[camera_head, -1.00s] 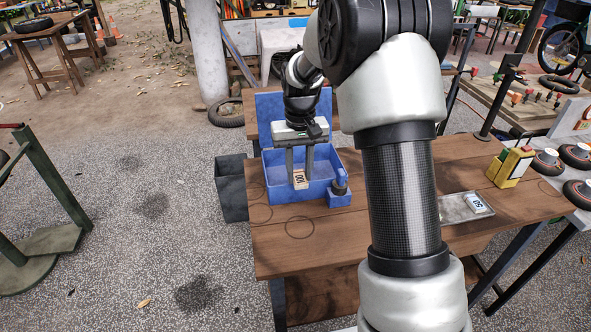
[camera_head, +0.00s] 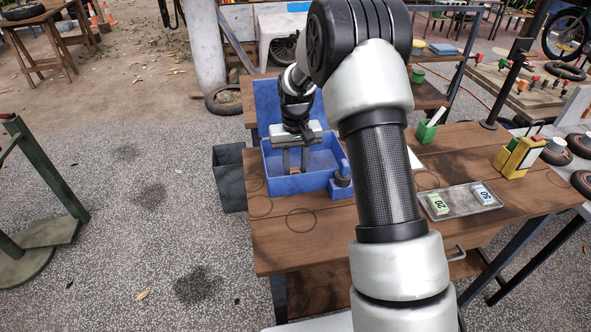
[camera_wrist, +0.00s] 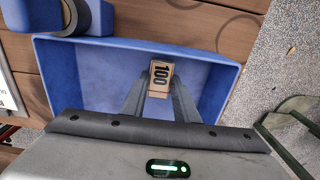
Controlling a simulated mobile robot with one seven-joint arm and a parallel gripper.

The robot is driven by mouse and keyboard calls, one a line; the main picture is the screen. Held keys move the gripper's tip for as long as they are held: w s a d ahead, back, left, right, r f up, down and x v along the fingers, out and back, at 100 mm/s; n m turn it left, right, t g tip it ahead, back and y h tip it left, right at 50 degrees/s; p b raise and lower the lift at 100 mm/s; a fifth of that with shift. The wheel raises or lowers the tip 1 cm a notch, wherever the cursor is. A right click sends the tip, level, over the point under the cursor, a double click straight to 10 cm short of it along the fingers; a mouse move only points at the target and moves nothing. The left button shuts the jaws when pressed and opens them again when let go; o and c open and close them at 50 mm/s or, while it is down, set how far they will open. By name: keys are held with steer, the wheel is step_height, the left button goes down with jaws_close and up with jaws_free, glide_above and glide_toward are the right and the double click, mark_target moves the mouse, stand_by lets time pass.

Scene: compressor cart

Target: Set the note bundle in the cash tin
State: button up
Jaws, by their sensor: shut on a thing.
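The blue cash tin (camera_head: 318,188) stands open on the wooden table, its lid (camera_head: 268,97) raised at the back. My gripper (camera_head: 295,168) points down inside the tin, between its walls. In the wrist view, my gripper (camera_wrist: 160,98) is shut on a tan note bundle (camera_wrist: 161,76) marked 100, over the tin's blue floor (camera_wrist: 110,75). The bundle is upright between the fingertips. I cannot tell whether it touches the floor. In the head view it is mostly hidden by the fingers and the tin's front wall.
A grey tray (camera_head: 462,206) to the right holds a 20 bundle (camera_head: 438,204) and a 50 bundle (camera_head: 483,194). A blue tape dispenser (camera_head: 342,182) stands against the tin's right front corner. A dark bin (camera_head: 229,180) is left of the table. The table front is clear.

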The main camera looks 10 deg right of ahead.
steer(key=shift+f, duration=0.2)
steer(key=o, duration=1)
steer(key=shift+r, duration=0.1)
